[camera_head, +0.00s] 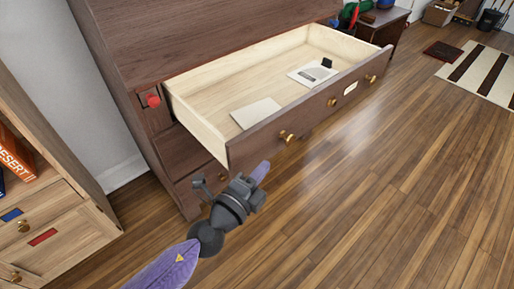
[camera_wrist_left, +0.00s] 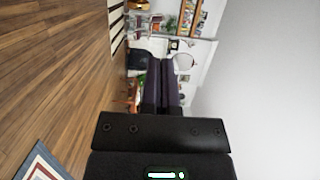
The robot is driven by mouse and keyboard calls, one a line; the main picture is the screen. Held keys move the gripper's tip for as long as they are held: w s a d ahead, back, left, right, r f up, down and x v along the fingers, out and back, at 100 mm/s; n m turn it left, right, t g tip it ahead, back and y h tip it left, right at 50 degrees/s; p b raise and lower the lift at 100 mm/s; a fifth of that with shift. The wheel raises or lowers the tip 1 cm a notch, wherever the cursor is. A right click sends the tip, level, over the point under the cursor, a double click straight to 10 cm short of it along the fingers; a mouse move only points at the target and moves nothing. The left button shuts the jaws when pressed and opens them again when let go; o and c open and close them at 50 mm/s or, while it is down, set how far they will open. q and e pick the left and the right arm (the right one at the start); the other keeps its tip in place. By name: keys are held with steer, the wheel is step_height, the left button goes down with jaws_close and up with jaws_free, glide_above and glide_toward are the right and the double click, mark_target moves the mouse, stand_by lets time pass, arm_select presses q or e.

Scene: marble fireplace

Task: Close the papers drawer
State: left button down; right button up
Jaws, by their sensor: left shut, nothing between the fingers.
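The papers drawer (camera_head: 312,110) is pulled well out of the dark wooden dresser (camera_head: 200,38) in the head view. Its dark front has round brass knobs and a small pale label. Inside it lie a plain pale paper (camera_head: 255,112) and a printed sheet (camera_head: 311,74) with a small black object by it. My left gripper (camera_head: 261,172) is just in front of and below the left part of the drawer front, shut and empty. I cannot tell whether it touches the front. Its purple fingers (camera_wrist_left: 162,85) are together in the left wrist view. My right gripper is not in view.
Closed drawers (camera_head: 187,153) sit below the open one. A lighter wooden cabinet (camera_head: 50,215) with books stands at the left. A striped rug (camera_head: 487,73) lies at the far right. The wooden floor (camera_head: 400,190) in front of the dresser is clear.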

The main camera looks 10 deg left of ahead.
mark_target(256, 150)
arm_select(q)
steer(key=w, duration=0.1)
steer(key=w+a+b, duration=0.1)
steer(key=w, duration=0.1)
steer(key=w+a, duration=0.1)
steer(key=w, duration=0.1)
steer(key=shift+w+f, duration=0.15)
steer(key=shift+w, duration=0.1)
steer(key=shift+w+a+b, duration=0.1)
steer(key=shift+b, duration=0.2)
